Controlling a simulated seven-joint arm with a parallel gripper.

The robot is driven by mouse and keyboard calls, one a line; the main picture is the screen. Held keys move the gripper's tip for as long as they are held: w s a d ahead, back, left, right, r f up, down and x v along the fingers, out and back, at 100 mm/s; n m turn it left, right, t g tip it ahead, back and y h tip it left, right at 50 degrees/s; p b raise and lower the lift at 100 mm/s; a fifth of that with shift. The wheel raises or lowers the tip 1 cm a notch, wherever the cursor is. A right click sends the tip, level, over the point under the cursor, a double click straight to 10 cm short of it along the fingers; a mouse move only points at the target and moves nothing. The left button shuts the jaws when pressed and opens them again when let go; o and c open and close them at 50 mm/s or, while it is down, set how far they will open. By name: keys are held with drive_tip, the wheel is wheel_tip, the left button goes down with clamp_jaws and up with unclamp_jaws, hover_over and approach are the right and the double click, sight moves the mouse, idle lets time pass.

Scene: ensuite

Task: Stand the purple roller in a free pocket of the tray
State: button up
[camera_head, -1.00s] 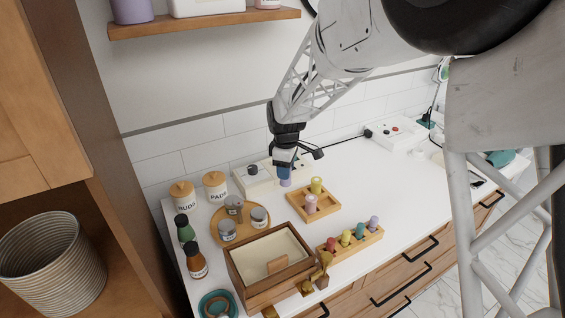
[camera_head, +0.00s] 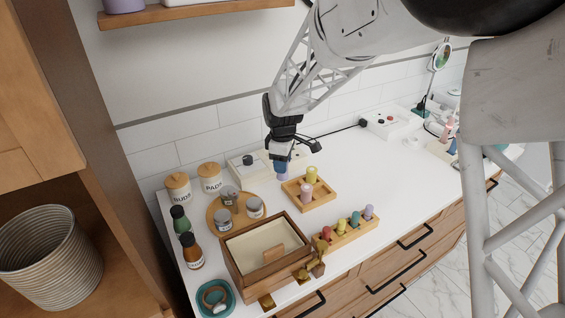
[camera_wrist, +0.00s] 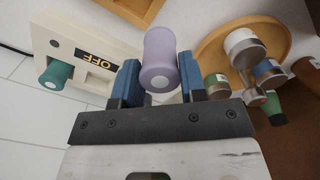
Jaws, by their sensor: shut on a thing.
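My gripper (camera_head: 281,170) is shut on the purple roller (camera_wrist: 160,60), which stands out between the blue fingertips in the wrist view. In the head view the held roller is mostly hidden by the fingers. The gripper is over the counter, just left of and behind the small square wooden tray (camera_head: 312,205). The tray is not clearly seen in the wrist view.
A pale switch box marked OFF (camera_wrist: 85,55) is behind the gripper. A round wooden tray (camera_head: 213,221) with several jars lies left. A wooden box (camera_head: 268,282) and a peg rack (camera_head: 345,236) with several coloured pegs stand in front. The counter right of the tray is clear.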

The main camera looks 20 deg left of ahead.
drive_tip(key=w+d+r, duration=0.1)
drive_tip(key=d, duration=0.1)
drive_tip(key=w+d+r, duration=0.1)
drive_tip(key=r, duration=0.1)
drive_tip(key=shift+w+d+r, duration=0.2)
drive_tip(key=shift+d+r, duration=0.1)
drive_tip(key=shift+d, duration=0.05)
drive_tip(key=shift+f, duration=0.1)
wheel_tip(320, 180, down, 6)
idle(0.5)
drive_tip(key=shift+f, duration=0.15)
drive_tip(key=shift+f, duration=1.8)
drive_tip(key=shift+f, duration=0.1)
drive_tip(key=o, duration=0.9)
